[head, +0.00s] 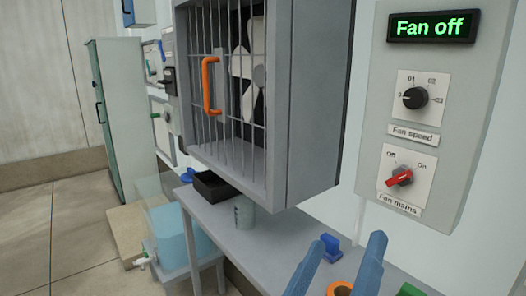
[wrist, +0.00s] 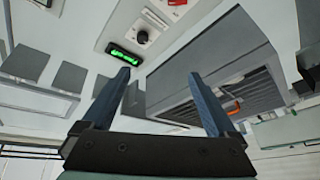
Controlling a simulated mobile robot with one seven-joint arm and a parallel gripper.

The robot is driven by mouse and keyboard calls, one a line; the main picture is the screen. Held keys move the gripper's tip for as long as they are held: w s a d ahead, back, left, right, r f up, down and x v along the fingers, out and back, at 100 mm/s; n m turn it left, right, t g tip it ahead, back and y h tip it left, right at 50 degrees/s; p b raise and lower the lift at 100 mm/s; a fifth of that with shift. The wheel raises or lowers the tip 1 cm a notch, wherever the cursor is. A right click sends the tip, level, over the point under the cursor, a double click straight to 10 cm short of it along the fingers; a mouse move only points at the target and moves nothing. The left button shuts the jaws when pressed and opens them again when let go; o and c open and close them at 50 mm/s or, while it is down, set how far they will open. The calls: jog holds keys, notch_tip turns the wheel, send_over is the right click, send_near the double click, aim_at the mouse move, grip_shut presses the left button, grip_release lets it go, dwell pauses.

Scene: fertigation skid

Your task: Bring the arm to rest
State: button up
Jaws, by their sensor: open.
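My gripper (head: 350,243) is at the lower right of the head view, with its two blue fingers pointing up and spread apart. Nothing is between them. In the wrist view my gripper (wrist: 159,77) is also open and empty, with the control panel and fan housing beyond the fingers. The fingers appear apart from both. The rest of my arm is out of the head view.
A grey fan housing (head: 318,100) with a barred door and orange handle (head: 206,86) hangs above a grey bench (head: 290,240). The control panel (head: 365,150) display (head: 433,27) reads "Fan off". A black tray (head: 212,187) and small blue object (head: 331,247) are on the bench.

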jog(key=s+a+r+t+y+p, duration=0.1)
jog(key=r+p, duration=0.5)
jog(key=r, duration=0.8)
jog(key=s+a+r+t+y+p, duration=0.1)
jog(key=a+r+t+y+p, duration=0.3)
jog(key=r, duration=1.1)
jog(key=s+a+r+m+t+y+p, duration=0.1)
jog(key=a+r+t+y+p, duration=0.2)
jog(key=r, duration=1.2)
jog(key=t+y+p, duration=0.1)
jog(key=y+p, duration=0.2)
jog(key=p, duration=0.3)
jog(key=shift+s+r+p, duration=0.15)
jog(key=shift+r+p, duration=0.1)
jog(key=shift+p, duration=0.15)
